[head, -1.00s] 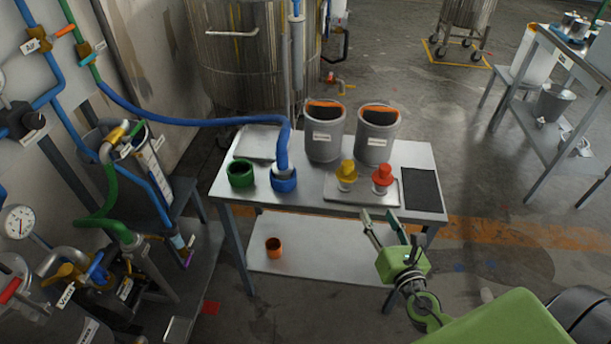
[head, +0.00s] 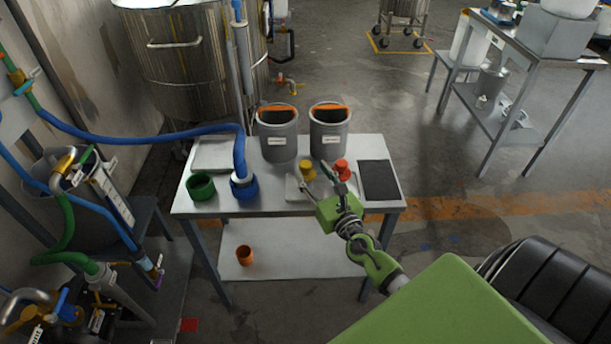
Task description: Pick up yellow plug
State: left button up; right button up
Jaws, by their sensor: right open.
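The yellow plug (head: 307,170) stands on a small light plate on the metal table (head: 262,209), in front of the two grey buckets. The red plug (head: 341,168) stands just right of it, partly hidden by my gripper. My right gripper (head: 314,178) reaches over the front edge of the table, its fingers spread and empty. One finger is at the left of the yellow plug and the other at its right, as seen from the head. Whether they touch it cannot be told. My left gripper is out of view.
Two grey buckets (head: 278,140) with orange inside stand behind the plugs. A dark mat (head: 378,182) lies at the right. An orange cup (head: 245,255) is on the lower shelf.

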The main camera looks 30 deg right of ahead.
aim_at(308, 168)
jog(key=w, duration=0.4)
jog(key=shift+w+d+f, duration=0.2)
jog(key=shift+w, duration=0.15)
jog(key=shift+s, duration=0.1)
grip_shut()
jog(key=shift+r, duration=0.1)
